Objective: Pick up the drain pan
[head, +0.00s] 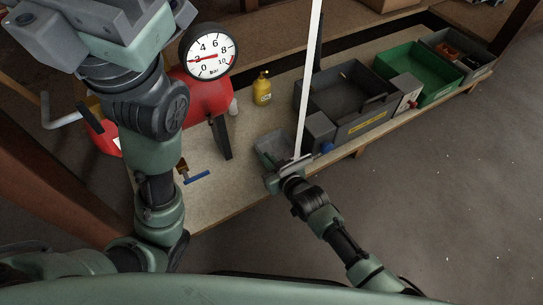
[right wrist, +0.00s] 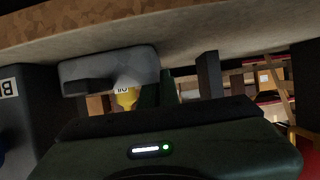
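The drain pan appears to be the small grey open tray (head: 268,146) at the bench's front edge in the head view. In the right wrist view, where the scene appears upside down, a grey pan-like shape (right wrist: 105,68) shows against the bench. My right gripper (head: 289,165) is right at the tray's near right corner; I cannot tell whether it touches. Its fingers (right wrist: 158,92) are dark in the wrist view, and their gap is unclear.
A grey bin (head: 345,95), a green bin (head: 405,72) and a yellow bottle (head: 262,90) stand on the bench (head: 225,190). A red tank (head: 207,97) with a gauge is at left. A white upright bar (head: 308,80) rises beside my right gripper. A blue-handled tool (head: 196,178) lies near the front.

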